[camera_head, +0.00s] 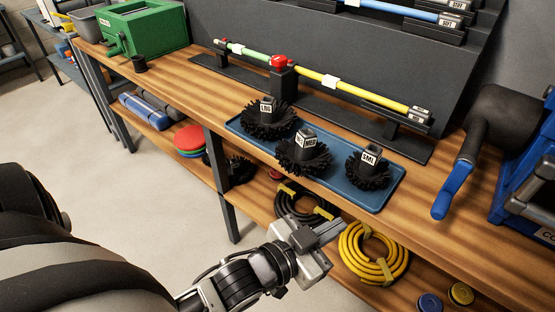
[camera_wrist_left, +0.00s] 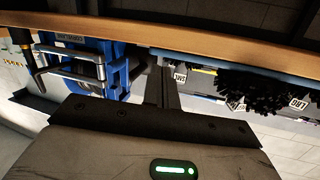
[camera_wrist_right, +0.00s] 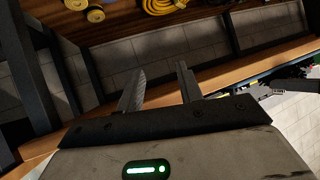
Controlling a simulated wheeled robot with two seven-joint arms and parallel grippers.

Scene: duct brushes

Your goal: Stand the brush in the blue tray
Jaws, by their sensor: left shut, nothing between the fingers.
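Three black round bristle brushes with square sockets sit in the blue tray (camera_head: 374,205) on the bench: one labelled LRG (camera_head: 266,122), one MED (camera_head: 303,158) and one SML (camera_head: 368,172). The tray edge also shows in the left wrist view (camera_wrist_left: 205,58), with a brush's bristles (camera_wrist_left: 252,90) beyond it. My left gripper (camera_head: 332,230) is shut and empty, in front of and below the tray's front edge, apart from the brushes. In the right wrist view, my right gripper (camera_wrist_right: 160,90) has its fingers apart with nothing between them; it is outside the head view.
A green-and-yellow rod (camera_head: 345,84) with a red clamp (camera_head: 283,62) lies behind the tray. A green box (camera_head: 145,28) stands left, a blue-handled crank (camera_head: 453,190) right. The lower shelf holds a yellow hose coil (camera_head: 373,253) and a dark bristly object (camera_head: 238,168) partly behind the leg.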

